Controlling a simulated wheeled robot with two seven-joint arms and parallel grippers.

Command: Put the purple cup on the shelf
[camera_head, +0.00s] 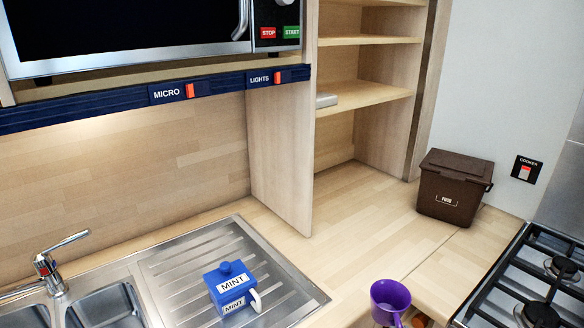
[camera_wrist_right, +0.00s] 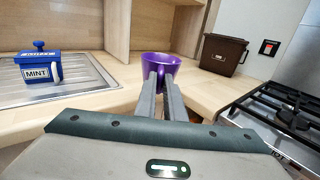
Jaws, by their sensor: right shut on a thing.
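The purple cup (camera_head: 389,299) is at the bottom of the head view, near the counter's front edge. In the right wrist view the cup (camera_wrist_right: 158,66) is upright at the tips of my right gripper (camera_wrist_right: 160,78), whose fingers are shut on it. The wooden shelf (camera_head: 365,97) is in the open unit at the back, with other boards above it. A small light grey item lies at its left end. My right gripper cannot be made out in the head view. My left gripper is in neither view.
A blue MINT box (camera_head: 232,287) stands on the steel drainer (camera_head: 185,262). A brown food bin (camera_head: 453,188) stands at the back right, beside the unit. A gas hob (camera_head: 530,290) is at the right. The counter (camera_head: 365,225) before the shelves is clear.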

